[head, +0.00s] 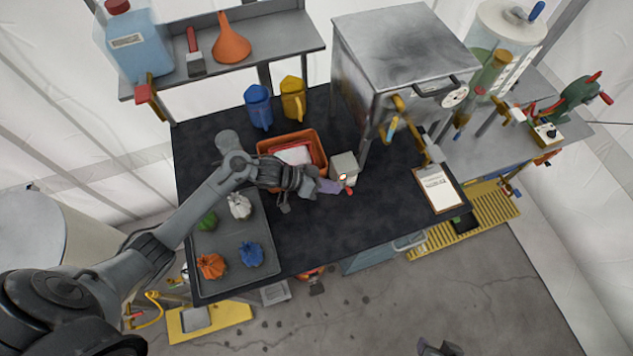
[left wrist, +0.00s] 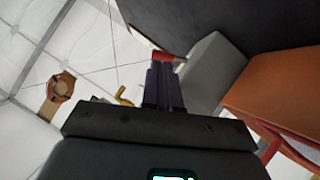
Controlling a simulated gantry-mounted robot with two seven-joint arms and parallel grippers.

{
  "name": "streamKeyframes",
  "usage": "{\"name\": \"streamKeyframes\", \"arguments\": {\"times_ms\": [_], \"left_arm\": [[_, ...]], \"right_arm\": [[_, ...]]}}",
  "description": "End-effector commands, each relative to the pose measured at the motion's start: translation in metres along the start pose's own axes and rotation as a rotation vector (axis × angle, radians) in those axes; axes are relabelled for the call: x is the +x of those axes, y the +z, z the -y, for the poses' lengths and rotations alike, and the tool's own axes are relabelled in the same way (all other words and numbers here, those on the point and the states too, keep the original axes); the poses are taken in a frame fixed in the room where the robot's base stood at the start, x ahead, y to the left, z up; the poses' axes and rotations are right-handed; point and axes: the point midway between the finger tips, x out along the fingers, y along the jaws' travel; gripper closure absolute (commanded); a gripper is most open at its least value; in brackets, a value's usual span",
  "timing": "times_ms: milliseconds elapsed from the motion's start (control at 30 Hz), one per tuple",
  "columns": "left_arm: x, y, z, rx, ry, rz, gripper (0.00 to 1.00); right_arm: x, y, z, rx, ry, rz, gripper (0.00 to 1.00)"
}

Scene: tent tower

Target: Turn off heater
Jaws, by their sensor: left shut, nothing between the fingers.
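A small light-grey box (head: 344,166) with a small light on its front stands on the black worktop; I take it for the heater. A red-tipped lever (head: 350,191) sticks out at its front. In the left wrist view the grey box (left wrist: 212,72) is right of my fingers and the red lever (left wrist: 170,57) is just past their tips. My left gripper (head: 329,187) is shut and empty, right beside the box near the lever. I cannot tell whether it touches the lever. A dark part at the bottom edge looks like my right gripper (head: 440,348), mostly cut off.
An orange bin (head: 322,150) stands close behind my left gripper. A grey tray (head: 222,275) with several small cloth bundles lies to the left. A large metal cabinet (head: 400,45) stands behind the box, and a clipboard (head: 437,188) lies right. The worktop between box and clipboard is clear.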

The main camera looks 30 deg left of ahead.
Motion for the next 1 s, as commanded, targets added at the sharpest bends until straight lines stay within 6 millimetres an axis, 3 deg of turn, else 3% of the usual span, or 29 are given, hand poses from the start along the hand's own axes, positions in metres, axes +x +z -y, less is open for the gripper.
{"name": "streamKeyframes", "arguments": {"times_ms": [300,1000], "left_arm": [[0.025,0.000,-0.001,0.000,0.001,0.000,1.00],[0.031,0.000,-0.004,0.044,-0.019,0.005,1.00]], "right_arm": [[0.000,0.001,-0.002,-0.009,0.008,0.002,0.57],[-0.002,-0.001,0.000,0.000,0.000,0.000,0.57]]}}
